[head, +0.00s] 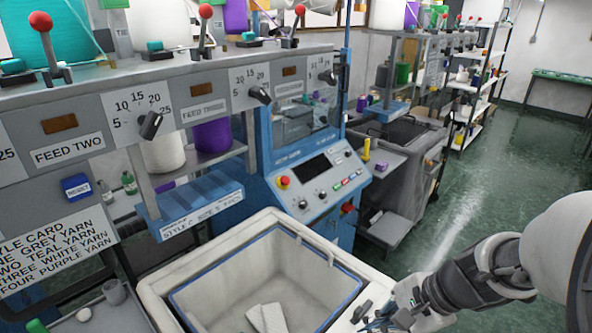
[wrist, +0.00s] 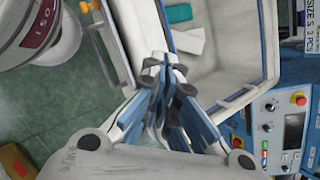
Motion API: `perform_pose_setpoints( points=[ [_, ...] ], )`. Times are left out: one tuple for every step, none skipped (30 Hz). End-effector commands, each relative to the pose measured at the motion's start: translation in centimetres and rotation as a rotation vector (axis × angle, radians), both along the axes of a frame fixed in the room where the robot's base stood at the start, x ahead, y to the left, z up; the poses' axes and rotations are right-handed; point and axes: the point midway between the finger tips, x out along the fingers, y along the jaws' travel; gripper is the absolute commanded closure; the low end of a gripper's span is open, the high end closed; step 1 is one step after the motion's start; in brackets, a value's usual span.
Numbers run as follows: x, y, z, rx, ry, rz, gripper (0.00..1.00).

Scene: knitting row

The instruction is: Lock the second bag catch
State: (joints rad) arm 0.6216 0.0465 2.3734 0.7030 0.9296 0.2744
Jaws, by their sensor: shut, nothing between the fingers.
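The white collection bag (head: 165,280) with a blue inner edge stands open below the knitting machine. A small dark piece (head: 362,311) shows at its right rim beside my gripper; it may be a bag catch, but I cannot tell whether it is locked. My gripper (head: 372,322) is at the bag's right rim, low in the head view. In the wrist view my gripper (wrist: 165,65) is shut and empty, its blue-and-white fingers together at the rim of the bag (wrist: 272,45). The fingers cover part of the rim, and no second catch shows clearly.
Pale pieces (head: 268,318) lie in the bag; a teal piece (wrist: 178,13) also shows there. The blue control panel (head: 320,180) stands behind the bag. A grey cart (head: 405,170) is behind right. Open green floor (head: 480,200) lies to the right.

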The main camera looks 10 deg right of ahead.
Motion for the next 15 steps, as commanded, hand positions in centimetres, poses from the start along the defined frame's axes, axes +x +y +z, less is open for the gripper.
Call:
perform_pose_setpoints(
  points=[
    [0.4,-1.8,-1.2,0.062,0.034,-0.127,1.0],
    [0.7,-2.7,-1.8,0.097,0.048,-0.199,1.0],
    [1.0,-4.0,-2.7,0.144,0.069,-0.295,1.0],
    [1.2,-5.0,-3.3,0.178,0.083,-0.365,1.0],
    [1.4,-6.0,-3.9,0.21,0.095,-0.433,1.0],
    [1.5,-7.2,-4.7,0.251,0.111,-0.517,1.0],
    [1.5,-8.1,-5.2,0.28,0.121,-0.577,1.0],
    [1.5,-8.9,-5.8,0.307,0.131,-0.633,1.0],
    [1.5,-9.9,-6.4,0.34,0.142,-0.7,1.0],
    [1.4,-10.6,-6.9,0.363,0.149,-0.745,1.0],
    [1.4,-11.2,-7.3,0.382,0.155,-0.784,1.0],
    [1.3,-11.9,-7.8,0.405,0.163,-0.831,1.0],
    [1.2,-12.4,-8.1,0.419,0.167,-0.858,1.0],
    [1.2,-12.7,-8.3,0.431,0.17,-0.882,1.0],
    [1.1,-13.1,-8.6,0.444,0.175,-0.907,1.0]
  ],
)
